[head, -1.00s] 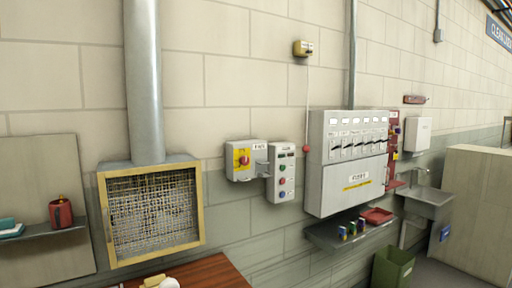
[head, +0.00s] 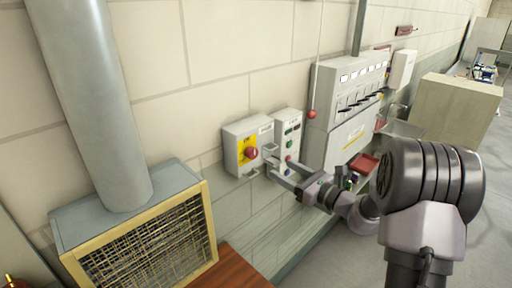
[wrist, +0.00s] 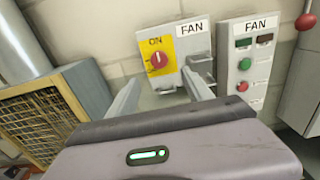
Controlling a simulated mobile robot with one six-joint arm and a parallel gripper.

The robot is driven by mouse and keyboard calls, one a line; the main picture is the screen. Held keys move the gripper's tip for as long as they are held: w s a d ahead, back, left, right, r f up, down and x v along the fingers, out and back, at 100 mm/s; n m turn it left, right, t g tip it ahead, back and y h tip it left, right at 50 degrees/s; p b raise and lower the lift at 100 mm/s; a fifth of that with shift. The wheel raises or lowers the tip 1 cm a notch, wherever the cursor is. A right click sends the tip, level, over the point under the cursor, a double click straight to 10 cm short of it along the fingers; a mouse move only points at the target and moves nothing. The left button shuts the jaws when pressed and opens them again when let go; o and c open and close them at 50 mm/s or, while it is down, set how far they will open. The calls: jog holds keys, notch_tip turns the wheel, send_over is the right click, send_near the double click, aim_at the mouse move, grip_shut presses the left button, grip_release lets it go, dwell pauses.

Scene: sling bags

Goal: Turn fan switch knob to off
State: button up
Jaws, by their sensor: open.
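The fan switch box (head: 239,143) is a pale grey box on the wall with a yellow plate and a red knob (head: 251,153). In the wrist view the red knob (wrist: 158,60) sits on the yellow plate, with "ON" printed above it and a "FAN" label to the right. My gripper (head: 269,163) is in front of the box's lower right in the head view. In the wrist view my gripper (wrist: 165,92) has its fingers spread apart, empty, with the knob above and between them. I cannot tell whether a finger touches the box.
A second FAN panel (wrist: 247,62) with coloured buttons is just right of the switch box. A mesh-fronted vent (head: 140,240) with a large duct stands at left. The grey breaker cabinet (head: 345,110) is to the right, with a red tray (head: 364,165) below it.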

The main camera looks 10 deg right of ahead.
aim_at(255, 155)
jog(key=p+x, duration=0.1)
jog(key=x, duration=1.2)
jog(key=shift+w+a, duration=0.15)
jog(key=shift+a, duration=0.05)
grip_shut()
